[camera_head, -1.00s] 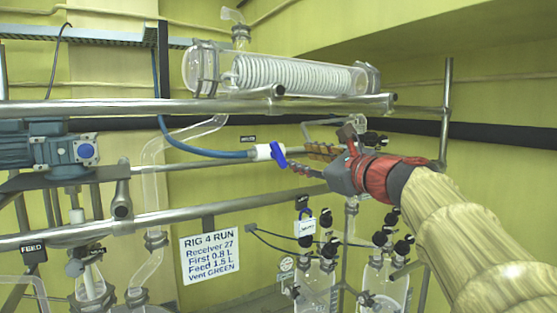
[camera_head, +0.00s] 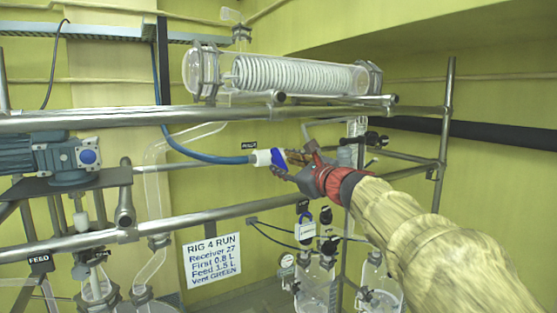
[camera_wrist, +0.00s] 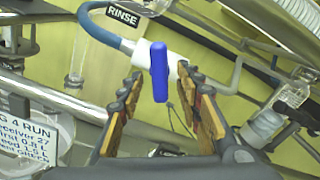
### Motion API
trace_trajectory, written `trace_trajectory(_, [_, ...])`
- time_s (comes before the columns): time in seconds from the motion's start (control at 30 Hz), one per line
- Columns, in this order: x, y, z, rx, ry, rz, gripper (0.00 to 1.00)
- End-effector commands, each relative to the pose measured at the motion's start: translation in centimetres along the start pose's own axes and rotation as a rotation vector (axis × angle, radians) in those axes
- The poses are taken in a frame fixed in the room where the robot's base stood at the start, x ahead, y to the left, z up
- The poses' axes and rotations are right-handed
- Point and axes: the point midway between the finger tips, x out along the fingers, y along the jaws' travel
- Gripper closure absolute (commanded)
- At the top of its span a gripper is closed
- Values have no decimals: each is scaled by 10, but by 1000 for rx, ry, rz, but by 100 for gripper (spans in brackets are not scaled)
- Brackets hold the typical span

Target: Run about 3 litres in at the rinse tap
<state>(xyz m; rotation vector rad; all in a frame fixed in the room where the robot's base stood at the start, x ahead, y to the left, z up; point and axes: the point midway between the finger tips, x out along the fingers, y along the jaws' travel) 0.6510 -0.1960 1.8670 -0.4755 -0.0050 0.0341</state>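The rinse tap (camera_head: 262,158) is a white valve body with a blue lever handle, at the end of a blue hose (camera_head: 205,153). In the wrist view the blue handle (camera_wrist: 159,72) stands across the white body, between and just beyond my fingertips. My gripper (camera_head: 286,164) is open, its wooden-looking fingers on either side of the handle's line; I cannot tell whether either touches the tap. A black RINSE label (camera_wrist: 123,14) sits above the hose in the wrist view. In the head view my fingers partly cover the handle.
A horizontal glass coil condenser (camera_head: 300,75) and a metal rail (camera_head: 150,115) lie above the tap. Glass receivers (camera_head: 315,285) with black valves stand below. A RIG 4 RUN sign (camera_head: 213,262) hangs at lower left of my gripper. A blue motor (camera_head: 65,155) sits at left.

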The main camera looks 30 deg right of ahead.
Motion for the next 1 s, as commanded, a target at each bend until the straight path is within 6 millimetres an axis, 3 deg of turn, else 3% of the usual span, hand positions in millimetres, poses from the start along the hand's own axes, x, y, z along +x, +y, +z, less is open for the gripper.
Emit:
trace_trajectory(0.17, [13, 0, 2, -1, -2, -1, 65])
trace_trajectory(0.47, [15, 0, 1, -1, -1, -1, 66])
trace_trajectory(1.0, [14, 0, 1, -1, -1, -1, 96])
